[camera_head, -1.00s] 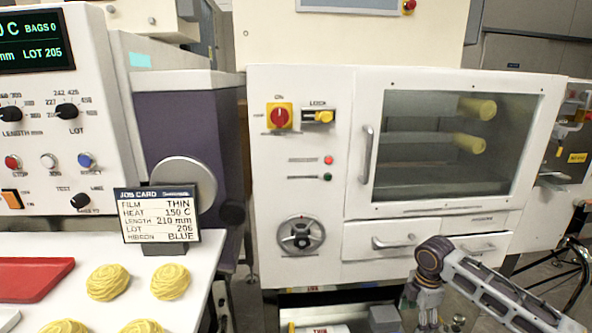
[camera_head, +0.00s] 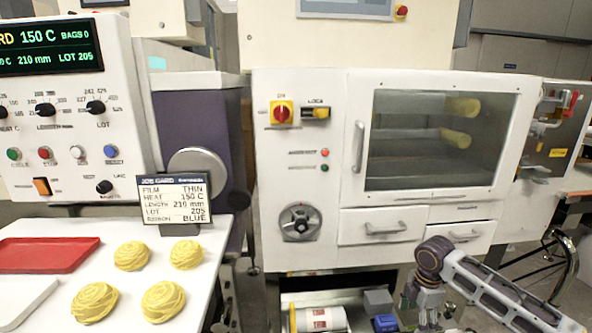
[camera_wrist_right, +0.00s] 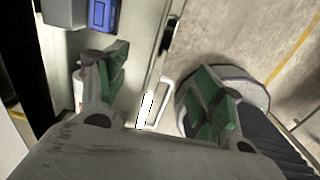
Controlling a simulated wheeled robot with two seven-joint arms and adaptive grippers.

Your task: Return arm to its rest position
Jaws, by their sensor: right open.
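My right arm comes in from the lower right in the head view, bent at its dark elbow joint. My right gripper (camera_head: 428,318) hangs down low in front of the machine's lower shelf, partly cut off by the bottom edge. In the right wrist view, the gripper (camera_wrist_right: 162,95) has its two green-padded fingers wide apart. Nothing is between them except the view down to a pale edge and the floor. My left gripper is in no view.
The white machine (camera_head: 277,173) with two drawers stands in front. Its lower shelf holds a white roll (camera_head: 320,319) and a blue box (camera_head: 386,323). At left, a white table (camera_head: 215,248) bears yellow noodle nests (camera_head: 131,256), a red tray (camera_head: 40,255) and a job card (camera_head: 176,203).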

